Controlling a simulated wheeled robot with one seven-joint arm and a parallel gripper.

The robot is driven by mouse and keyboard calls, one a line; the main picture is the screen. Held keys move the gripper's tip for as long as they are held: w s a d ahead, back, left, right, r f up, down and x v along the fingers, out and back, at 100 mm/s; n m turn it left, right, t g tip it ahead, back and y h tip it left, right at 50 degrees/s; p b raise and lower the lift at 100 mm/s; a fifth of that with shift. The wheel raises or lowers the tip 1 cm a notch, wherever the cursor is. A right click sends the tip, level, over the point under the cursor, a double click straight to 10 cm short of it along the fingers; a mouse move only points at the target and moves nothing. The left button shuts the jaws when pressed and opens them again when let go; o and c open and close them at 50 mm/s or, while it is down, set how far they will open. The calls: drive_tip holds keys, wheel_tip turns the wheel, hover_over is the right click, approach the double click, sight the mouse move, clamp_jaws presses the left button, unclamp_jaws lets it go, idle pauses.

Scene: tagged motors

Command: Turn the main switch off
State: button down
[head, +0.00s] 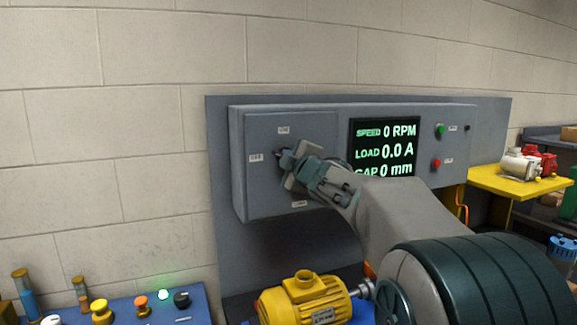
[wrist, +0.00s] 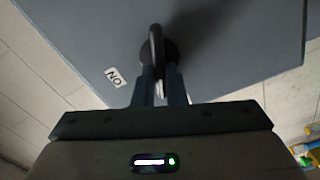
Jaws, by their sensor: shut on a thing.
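The main switch (wrist: 156,42) is a dark round knob with a narrow handle on the front of the grey switch box (head: 238,180). In the head view my gripper (head: 289,162) is at the box front and mostly hides the switch. In the wrist view my gripper (wrist: 160,76) has its two fingers closed on either side of the handle. A white label reading "ON" (wrist: 113,77) appears turned around, left of the switch. In the head view small labels sit above, left of and below the switch, too small to read.
The display (head: 384,147) reads speed 0 RPM, load 0.0 A, gap 0 mm. Green (head: 440,130) and red (head: 436,163) buttons are to its right. A yellow motor (head: 305,299) stands below the panel. A blue control box (head: 195,308) with a lit green lamp is at lower left.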

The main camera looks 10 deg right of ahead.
drive_tip(key=shift+f+n+b, duration=0.2)
drive_tip(key=shift+n+b, duration=0.7)
drive_tip(key=shift+n, duration=1.3)
drive_tip(key=c, duration=1.5)
unclamp_jaws()
drive_tip(key=s+d, duration=0.1)
drive_tip(key=s, duration=0.8)
drive_tip(key=s+d, duration=0.1)
drive_tip(key=s, duration=0.3)
drive_tip(key=shift+s+d, duration=0.3)
